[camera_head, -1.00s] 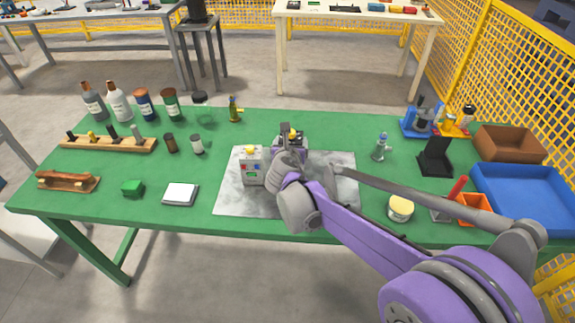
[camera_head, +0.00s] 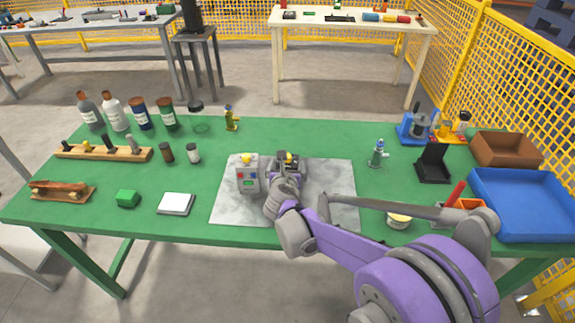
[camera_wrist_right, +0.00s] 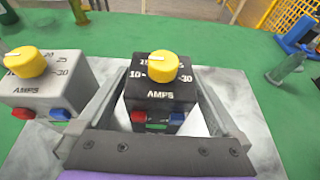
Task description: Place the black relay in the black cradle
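The black relay (camera_wrist_right: 152,85), a box with a yellow dial, an AMPS scale and red and blue terminals, stands upright on the grey mat. In the head view the relay (camera_head: 288,156) is partly hidden by my right gripper (camera_head: 284,172). In the wrist view the fingers of my right gripper (camera_wrist_right: 158,85) are spread on either side of the relay, with mat showing in the gaps; contact at the tips is unclear. The black cradle (camera_head: 433,163) stands empty on the right of the table. My left gripper is not in view.
A similar light grey relay (camera_head: 248,175) stands close left of the black one. Bottles stand at back left.

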